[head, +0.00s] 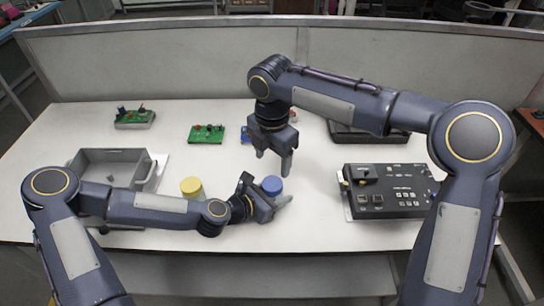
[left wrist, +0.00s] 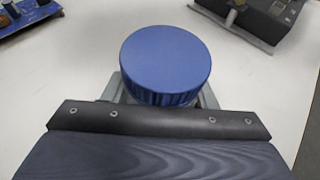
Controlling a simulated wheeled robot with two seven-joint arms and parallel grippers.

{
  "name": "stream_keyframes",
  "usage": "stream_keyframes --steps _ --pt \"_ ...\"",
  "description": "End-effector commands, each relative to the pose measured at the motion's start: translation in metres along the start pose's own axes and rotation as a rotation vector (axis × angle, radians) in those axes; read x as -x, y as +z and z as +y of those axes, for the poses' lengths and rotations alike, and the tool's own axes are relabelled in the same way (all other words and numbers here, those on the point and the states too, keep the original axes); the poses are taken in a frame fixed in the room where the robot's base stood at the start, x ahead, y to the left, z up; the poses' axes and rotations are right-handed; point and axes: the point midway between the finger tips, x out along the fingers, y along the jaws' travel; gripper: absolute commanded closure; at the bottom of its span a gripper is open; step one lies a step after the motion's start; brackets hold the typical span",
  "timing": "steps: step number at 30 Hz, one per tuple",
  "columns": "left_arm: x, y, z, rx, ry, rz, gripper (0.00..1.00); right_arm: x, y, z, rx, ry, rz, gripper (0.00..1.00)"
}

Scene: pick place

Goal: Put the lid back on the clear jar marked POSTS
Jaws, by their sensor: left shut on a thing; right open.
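A blue lid (head: 272,184) shows right of my left gripper's wrist in the head view. In the left wrist view the blue lid (left wrist: 165,60) is seen from above, level, seemingly on a clear jar mostly hidden under it. My left gripper (head: 277,203) is shut on this jar below the lid, a finger on each side. A jar with a yellow lid (head: 191,186) stands to the left, partly behind my left arm. No POSTS marking can be read. My right gripper (head: 274,163) is open and empty, above and behind the blue lid.
A grey bin (head: 112,158) stands at the left. Green circuit boards (head: 206,134) (head: 134,118) lie at the back left. A black panel box (head: 388,191) stands at the right and a dark tray (head: 368,136) behind it. The table's front middle is clear.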

Motion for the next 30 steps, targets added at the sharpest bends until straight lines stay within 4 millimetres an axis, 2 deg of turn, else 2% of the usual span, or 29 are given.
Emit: stream_keyframes --steps 5,8,15,21,30 --pt "0.000 0.000 0.000 0.000 0.000 -0.001 1.00 -0.003 0.000 0.000 -0.001 -0.001 0.001 0.34" --pt "0.000 0.000 0.000 0.000 0.000 -0.001 1.00 -0.012 0.000 0.000 -0.001 -0.003 0.002 0.34" --pt "0.000 0.000 0.000 0.000 0.000 -0.001 1.00 -0.049 0.000 -0.001 0.000 -0.004 0.004 0.34" --pt "0.000 0.000 0.000 0.000 0.000 -0.001 1.00 -0.073 -0.001 0.000 -0.001 -0.003 0.004 0.34" --pt "0.000 0.000 0.000 0.000 0.000 -0.001 1.00 -0.080 0.000 0.000 -0.002 0.000 0.004 0.34"
